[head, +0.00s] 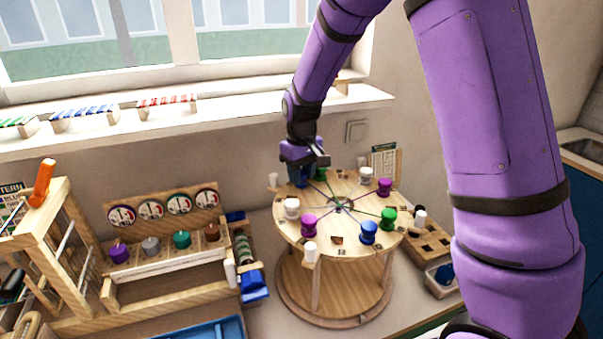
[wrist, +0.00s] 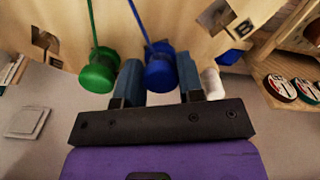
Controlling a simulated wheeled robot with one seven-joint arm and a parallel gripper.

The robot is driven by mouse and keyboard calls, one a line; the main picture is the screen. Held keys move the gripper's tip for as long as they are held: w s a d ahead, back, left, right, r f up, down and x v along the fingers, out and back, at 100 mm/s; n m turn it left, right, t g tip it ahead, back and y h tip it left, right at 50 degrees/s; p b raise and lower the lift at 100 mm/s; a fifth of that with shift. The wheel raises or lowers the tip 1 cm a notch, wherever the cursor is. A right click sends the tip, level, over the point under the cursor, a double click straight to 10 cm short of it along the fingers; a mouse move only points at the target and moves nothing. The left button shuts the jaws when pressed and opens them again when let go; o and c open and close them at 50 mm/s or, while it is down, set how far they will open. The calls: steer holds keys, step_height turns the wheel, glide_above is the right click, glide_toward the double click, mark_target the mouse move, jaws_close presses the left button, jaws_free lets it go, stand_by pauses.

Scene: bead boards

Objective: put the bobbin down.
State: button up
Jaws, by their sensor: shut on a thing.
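My gripper (head: 306,163) is at the far edge of the round wooden bead board (head: 338,244). In the wrist view my gripper (wrist: 160,80) has its two blue-grey fingers on either side of a blue bobbin (wrist: 160,68), shut on it. A blue thread runs from the bobbin toward the board's middle. In the head view the held bobbin is mostly hidden by the gripper. I cannot tell whether it touches the board top. A green bobbin (wrist: 98,74) is close beside the left finger, and a white peg (wrist: 212,84) stands just beyond the right finger.
Around the board stand white (head: 291,208), purple (head: 309,224), blue (head: 369,232) and green (head: 388,218) bobbins with threads to the centre. A rack of coloured spools (head: 165,268) stands left. A wooden holed block (head: 430,246) is at right. The wall is close behind.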

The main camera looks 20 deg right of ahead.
steer(key=o, duration=0.9)
steer(key=shift+f, duration=0.15)
step_height(320, 180, up, 12)
steer(key=s+d+r+t, duration=0.1)
steer(key=s+d+r, duration=0.2)
steer(key=s+r, duration=0.3)
steer(key=s+d+r+m+t, duration=0.1)
steer(key=s, duration=0.7)
steer(key=s+d+r+m+t, duration=0.1)
steer(key=s+t, duration=0.1)
steer(key=s, duration=0.6)
steer(key=s+d+r+m+t, duration=0.1)
steer(key=s+d+r, duration=0.1)
steer(key=s, duration=0.7)
steer(key=shift+m, duration=0.4)
